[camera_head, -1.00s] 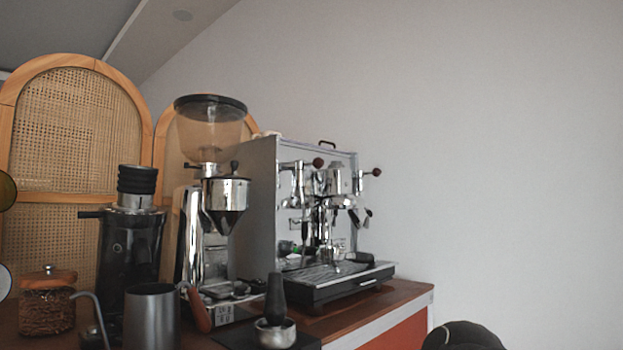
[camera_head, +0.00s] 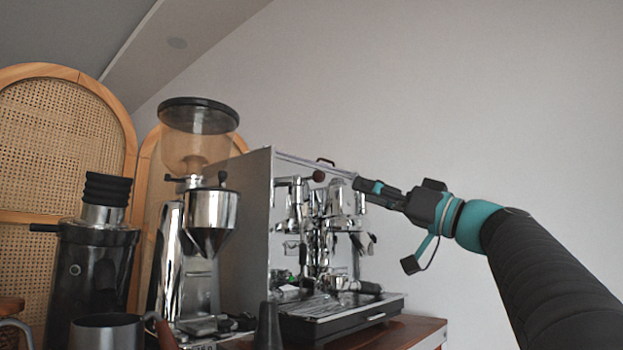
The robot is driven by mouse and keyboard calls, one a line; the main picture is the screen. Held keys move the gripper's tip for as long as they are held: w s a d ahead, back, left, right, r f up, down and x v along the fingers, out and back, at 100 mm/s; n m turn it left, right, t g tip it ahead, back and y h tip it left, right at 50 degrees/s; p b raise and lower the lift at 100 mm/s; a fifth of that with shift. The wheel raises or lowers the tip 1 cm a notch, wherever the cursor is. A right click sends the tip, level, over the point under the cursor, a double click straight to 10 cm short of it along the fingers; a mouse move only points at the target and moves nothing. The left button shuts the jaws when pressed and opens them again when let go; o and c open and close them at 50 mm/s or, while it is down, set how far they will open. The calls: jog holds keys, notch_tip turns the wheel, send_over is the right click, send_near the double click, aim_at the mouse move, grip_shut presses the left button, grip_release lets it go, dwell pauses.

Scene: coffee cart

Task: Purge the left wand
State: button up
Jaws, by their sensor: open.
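The chrome espresso machine (camera_head: 248,215) stands on the cart with its front facing right. A brown ball-ended knob (camera_head: 318,176) sticks out at the upper left of its front. The left wand cannot be told apart with certainty among the chrome parts below that knob. My gripper (camera_head: 362,186) is open and empty. In the picture it lies at the right upper edge of the machine's front, to the right of the brown knob and apart from it. It covers the place of the right-hand knob. Whether it touches the machine cannot be told.
A grinder with a clear hopper (camera_head: 198,135) stands left of the machine. A black grinder (camera_head: 95,262) and a steel pitcher (camera_head: 107,332) are farther left. A black drip tray (camera_head: 338,318) juts out below the machine's front.

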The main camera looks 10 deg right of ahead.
aim_at(319, 175)
jog(key=p+x, duration=0.3)
jog(key=x, duration=0.9)
grip_shut()
